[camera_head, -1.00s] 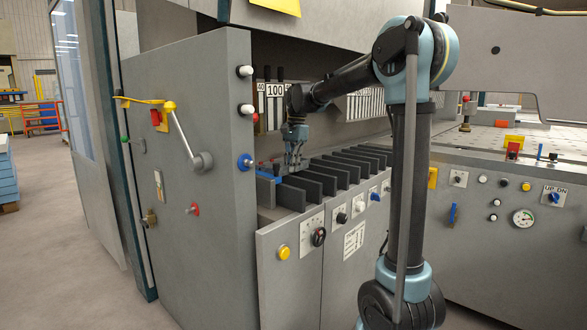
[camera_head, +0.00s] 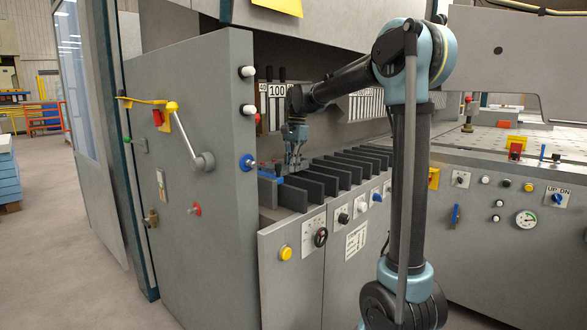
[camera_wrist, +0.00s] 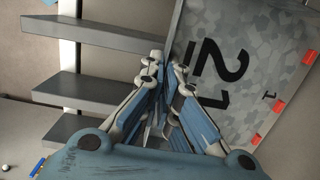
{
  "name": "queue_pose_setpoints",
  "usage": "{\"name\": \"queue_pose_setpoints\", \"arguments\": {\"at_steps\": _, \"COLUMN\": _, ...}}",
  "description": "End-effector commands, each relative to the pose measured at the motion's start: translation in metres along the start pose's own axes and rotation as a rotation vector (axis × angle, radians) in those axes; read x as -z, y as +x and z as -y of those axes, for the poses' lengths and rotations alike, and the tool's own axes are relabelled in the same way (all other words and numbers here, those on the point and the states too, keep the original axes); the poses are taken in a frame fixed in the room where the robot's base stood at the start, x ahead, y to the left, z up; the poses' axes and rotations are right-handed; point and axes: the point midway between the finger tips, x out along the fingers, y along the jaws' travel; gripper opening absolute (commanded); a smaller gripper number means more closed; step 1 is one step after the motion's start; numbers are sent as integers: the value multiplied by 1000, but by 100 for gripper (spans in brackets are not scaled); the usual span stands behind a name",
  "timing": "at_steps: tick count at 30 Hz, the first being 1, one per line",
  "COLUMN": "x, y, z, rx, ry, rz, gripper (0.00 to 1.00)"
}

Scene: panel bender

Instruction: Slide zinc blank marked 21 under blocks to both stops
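The zinc blank marked 21 (camera_wrist: 275,55) is a mottled grey plate at the right of the wrist view, tilted in the picture. It has a large black "21", a small "1" and red marks along its right side. My gripper (camera_wrist: 164,66) points at its left edge, with the fingers drawn together. I see nothing clearly held between them, and contact with the edge is hard to judge. In the head view my gripper (camera_head: 293,163) is low inside the machine opening, behind the dark blocks (camera_head: 330,173). The blank cannot be made out there. I cannot identify both stops.
Dark bars (camera_wrist: 110,35) stand left of the fingers in the wrist view. The grey side housing (camera_head: 190,110) with a crank lever bounds the opening at left. Numbered tools (camera_head: 277,92) hang behind my gripper. A control panel (camera_head: 500,205) is at right.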

Motion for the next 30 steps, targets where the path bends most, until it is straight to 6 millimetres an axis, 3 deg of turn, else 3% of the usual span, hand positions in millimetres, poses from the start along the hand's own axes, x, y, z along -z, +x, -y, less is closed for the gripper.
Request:
{"name": "queue_pose_setpoints", "arguments": {"at_steps": 12, "x": -3, "y": 0, "z": 0, "rx": 1, "ry": -1, "rz": 0, "gripper": 0}}
{"name": "queue_pose_setpoints", "arguments": {"at_steps": 16, "x": -3, "y": 0, "z": 0, "rx": 1, "ry": -1, "rz": 0, "gripper": 27}}
{"name": "queue_pose_setpoints", "arguments": {"at_steps": 17, "x": -3, "y": 0, "z": 0, "rx": 1, "ry": -1, "rz": 0, "gripper": 28}}
{"name": "queue_pose_setpoints", "arguments": {"at_steps": 30, "x": -3, "y": -4, "z": 0, "rx": 1, "ry": 0, "rz": 0, "gripper": 28}}
